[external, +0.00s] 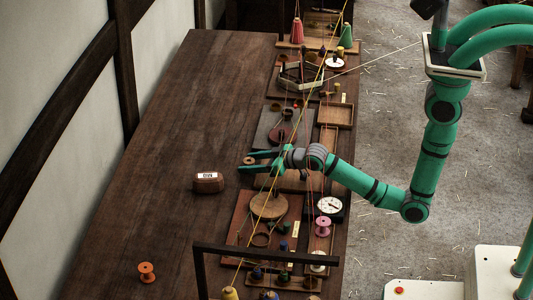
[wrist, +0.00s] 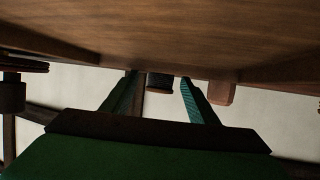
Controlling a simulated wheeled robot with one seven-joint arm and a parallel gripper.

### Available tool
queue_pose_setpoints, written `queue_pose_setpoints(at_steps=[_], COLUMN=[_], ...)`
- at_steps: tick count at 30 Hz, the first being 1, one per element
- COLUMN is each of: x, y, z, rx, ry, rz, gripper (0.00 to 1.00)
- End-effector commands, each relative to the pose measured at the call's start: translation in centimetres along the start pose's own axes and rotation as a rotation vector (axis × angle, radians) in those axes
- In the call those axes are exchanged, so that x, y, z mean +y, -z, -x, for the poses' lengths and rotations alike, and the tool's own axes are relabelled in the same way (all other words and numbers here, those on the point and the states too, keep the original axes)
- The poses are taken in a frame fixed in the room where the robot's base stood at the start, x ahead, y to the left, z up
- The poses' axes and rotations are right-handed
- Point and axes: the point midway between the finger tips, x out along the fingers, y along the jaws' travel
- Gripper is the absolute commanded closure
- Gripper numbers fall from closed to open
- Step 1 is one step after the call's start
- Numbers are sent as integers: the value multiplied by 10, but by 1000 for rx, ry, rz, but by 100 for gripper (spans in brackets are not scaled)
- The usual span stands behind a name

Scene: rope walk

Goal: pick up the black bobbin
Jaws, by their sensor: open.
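My gripper (external: 247,161) reaches left over the long wooden table, low, with its two green fingers apart. A small round tan-topped thing (external: 249,160) shows between the fingertips; it looks like the top of a bobbin.
A brown labelled block (external: 208,183) lies in front and left of my gripper and shows in the wrist view (wrist: 222,92). An orange spool (external: 146,271) stands farther off. Boards, spools, a dial (external: 329,205) and strung cords crowd the right side.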

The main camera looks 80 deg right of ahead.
Motion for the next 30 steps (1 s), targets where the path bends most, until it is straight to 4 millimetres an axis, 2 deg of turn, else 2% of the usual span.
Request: queue_pose_setpoints(at_steps=[3,10,11,15,16,25,30], x=[0,0,0,0,0,0,0], y=[0,0,0,0,0,1,9], z=[-8,-9,-9,-9,-9,-8,-5], rx=[0,0,0,0,0,1,2], ry=[0,0,0,0,0,0,0], rz=[0,0,0,0,0,0,0], gripper=[46,46,51,84,90,90,90])
